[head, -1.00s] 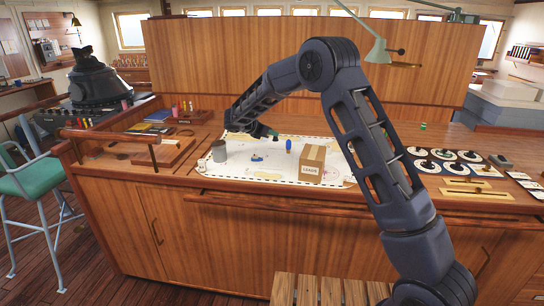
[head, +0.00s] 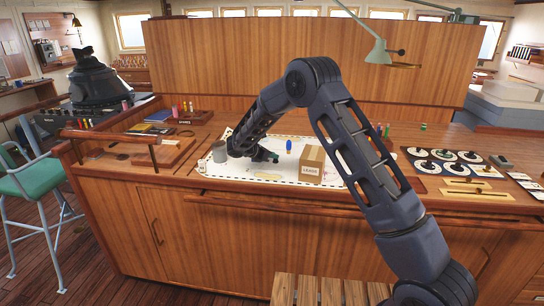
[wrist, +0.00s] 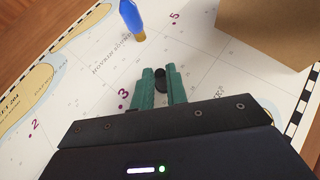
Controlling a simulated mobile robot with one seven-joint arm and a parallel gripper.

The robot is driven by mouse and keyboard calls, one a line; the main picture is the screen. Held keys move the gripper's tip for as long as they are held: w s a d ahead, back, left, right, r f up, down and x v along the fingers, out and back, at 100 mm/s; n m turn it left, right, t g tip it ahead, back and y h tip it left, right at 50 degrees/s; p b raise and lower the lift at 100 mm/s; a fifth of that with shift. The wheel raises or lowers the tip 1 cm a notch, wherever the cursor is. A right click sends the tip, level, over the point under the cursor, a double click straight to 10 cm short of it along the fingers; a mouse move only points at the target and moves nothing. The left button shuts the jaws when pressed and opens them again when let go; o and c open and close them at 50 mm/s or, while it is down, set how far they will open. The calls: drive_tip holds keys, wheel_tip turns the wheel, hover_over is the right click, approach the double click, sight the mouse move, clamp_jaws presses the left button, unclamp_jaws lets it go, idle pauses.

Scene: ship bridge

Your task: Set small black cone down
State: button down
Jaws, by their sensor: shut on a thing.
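My gripper (wrist: 160,74) has teal fingers, shut on the small black cone (wrist: 160,84) in the wrist view. The cone shows only as a dark bit between the fingers, low over the white sea chart (wrist: 95,70). I cannot tell whether it touches the chart. The purple number 3 is printed just left of the fingers, with 5 farther off and 2 at the far left. In the head view my gripper (head: 273,156) is above the middle of the chart, and the cone is too small to make out there.
A blue piece with a yellowish base (wrist: 131,16) stands on the chart ahead of the fingers. A cardboard box (head: 311,164) marked LEADS stands to the right. A grey cup (head: 219,151) stands at the chart's left. The chart's front strip is mostly clear.

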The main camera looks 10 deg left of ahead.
drive_tip(key=shift+f, duration=0.15)
drive_tip(key=c, duration=1.4)
unclamp_jaws()
drive_tip(key=shift+a+r, duration=0.1)
drive_tip(key=shift+r, duration=0.15)
drive_tip(key=v, duration=1.2)
drive_tip(key=shift+f, duration=0.1)
